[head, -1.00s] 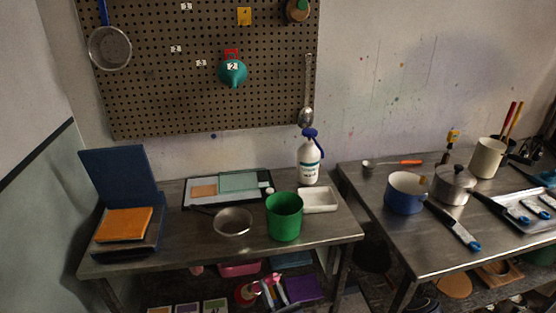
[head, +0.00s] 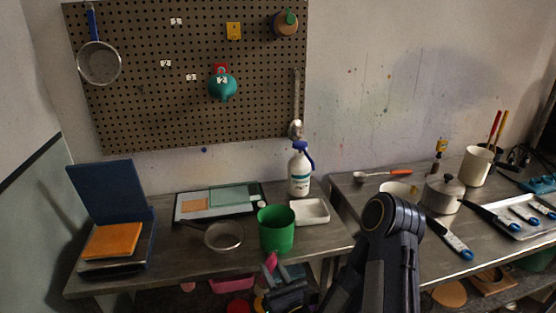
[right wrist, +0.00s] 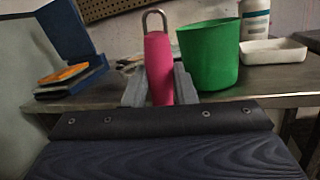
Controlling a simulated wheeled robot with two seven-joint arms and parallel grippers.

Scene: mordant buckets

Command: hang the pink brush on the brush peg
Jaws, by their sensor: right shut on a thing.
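The pink brush (right wrist: 158,68) shows in the right wrist view as an upright pink handle with a metal hanging loop at its top. My right gripper (right wrist: 160,88) is shut on it, one grey finger on each side. In the head view the brush's pink tip (head: 271,261) shows above my right gripper (head: 283,283), in front of the left table's front edge. The brush's lower end is hidden. The pegboard (head: 130,115) hangs on the wall behind, with small numbered labels; I cannot tell which marks the brush peg. My left gripper is not in view.
A strainer (head: 99,63), a teal funnel (head: 222,88) and a spoon (head: 296,129) hang on the pegboard.

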